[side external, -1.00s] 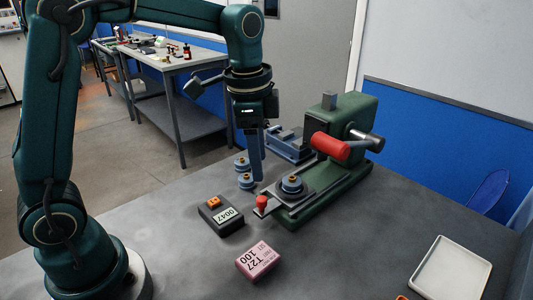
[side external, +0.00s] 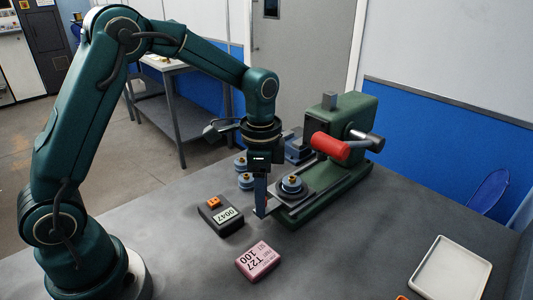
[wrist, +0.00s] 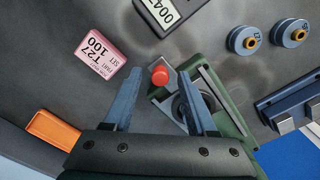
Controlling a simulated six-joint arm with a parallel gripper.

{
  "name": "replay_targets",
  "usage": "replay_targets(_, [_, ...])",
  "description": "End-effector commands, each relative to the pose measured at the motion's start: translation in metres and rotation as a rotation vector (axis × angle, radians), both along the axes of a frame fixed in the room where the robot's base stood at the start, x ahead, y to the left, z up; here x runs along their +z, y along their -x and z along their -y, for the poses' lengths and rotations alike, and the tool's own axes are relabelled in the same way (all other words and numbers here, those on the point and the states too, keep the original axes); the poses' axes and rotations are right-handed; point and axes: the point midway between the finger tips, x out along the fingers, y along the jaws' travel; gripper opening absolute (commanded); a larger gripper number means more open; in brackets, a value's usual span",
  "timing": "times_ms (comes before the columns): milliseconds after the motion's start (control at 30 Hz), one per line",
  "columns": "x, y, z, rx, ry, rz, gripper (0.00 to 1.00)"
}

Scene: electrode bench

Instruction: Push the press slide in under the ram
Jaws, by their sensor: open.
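The green press (side external: 348,130) stands at the bench's right, with a red-gripped lever (side external: 328,146). In the wrist view my right finger partly covers the slide. Contact with the knob cannot be told.
A black meter reading 0047 (side external: 220,215) and a pink T27 100 box (side external: 257,262) lie left of the slide. Two blue round dies (wrist: 243,40) and a blue-grey fixture (side external: 298,148) stand behind. A white tray (side external: 451,269) sits at right; the front bench is mostly clear.

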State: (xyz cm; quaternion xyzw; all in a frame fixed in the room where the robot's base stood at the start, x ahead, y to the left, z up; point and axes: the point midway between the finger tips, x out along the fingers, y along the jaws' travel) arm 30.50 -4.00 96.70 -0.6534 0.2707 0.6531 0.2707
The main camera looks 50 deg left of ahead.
Motion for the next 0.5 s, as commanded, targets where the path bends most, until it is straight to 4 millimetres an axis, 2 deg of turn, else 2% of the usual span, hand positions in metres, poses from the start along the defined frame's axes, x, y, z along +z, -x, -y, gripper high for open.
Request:
replay_targets(33, [0.0001,0.0000,0.0000,0.000,0.000,0.000,0.57])
replay_targets(167, [0.0003,0.0000,0.0000,0.000,0.000,0.000,0.07])
replay_targets(200, [0.0003,0.0000,0.0000,0.000,0.000,0.000,0.00])
replay_targets(500, [0.0006,0.0000,0.0001,0.000,0.000,0.000,0.00])
